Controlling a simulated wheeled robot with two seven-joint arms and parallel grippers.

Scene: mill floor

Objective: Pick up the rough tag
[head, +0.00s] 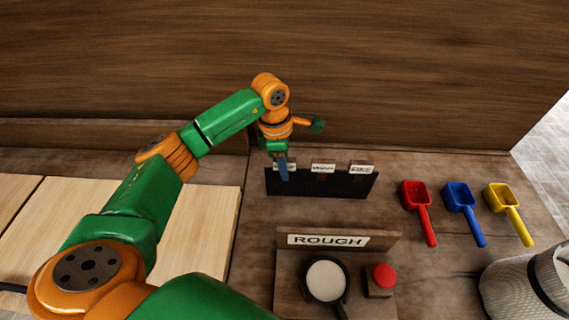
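A black rack (322,185) stands on the worktop with small white-faced tags along its top. The leftmost tag (291,167) is mostly hidden behind my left gripper, so its word cannot be read. The middle tag (323,168) seems to read Medium, and the right tag (361,169) has print too small to read surely. My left gripper (284,172) points down at the leftmost tag, its blue fingers overlapping the tag and the rack in the picture. The fingers show edge-on, so I cannot tell whether they grip it. My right gripper is out of view.
A wooden stand with a ROUGH sign (328,241), a round white-filled pan (327,281) and a red button (384,275) is in front. Red (417,199), blue (460,200) and yellow (505,200) scoops lie right. A ribbed grey container (512,290) stands front right.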

